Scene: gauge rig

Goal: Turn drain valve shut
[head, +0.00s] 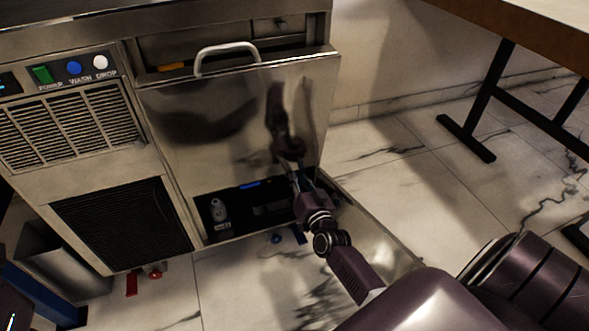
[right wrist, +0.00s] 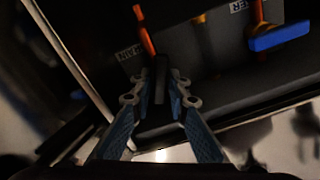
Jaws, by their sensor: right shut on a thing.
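The drain valve is in the dark lower compartment of the steel machine. In the right wrist view, an orange pipe or lever (right wrist: 145,32) stands beside a partly hidden label reading like "DRAIN" (right wrist: 128,51). My right gripper (right wrist: 161,80) is just below it, its fingers closed on a dark bar (right wrist: 160,86) that looks like the drain valve handle. The bar's far end and its join to the valve are too dark to see. In the head view my right gripper (head: 302,184) reaches into the compartment at its right side. My left gripper is not in view.
A blue handle (right wrist: 280,38) on an orange pipe sits right of the grip; it also shows in the head view (head: 249,184). A pale bottle-like object (head: 218,210) stands at the compartment's left. The steel front panel (head: 235,130) is above my gripper. A table (head: 530,35) stands right.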

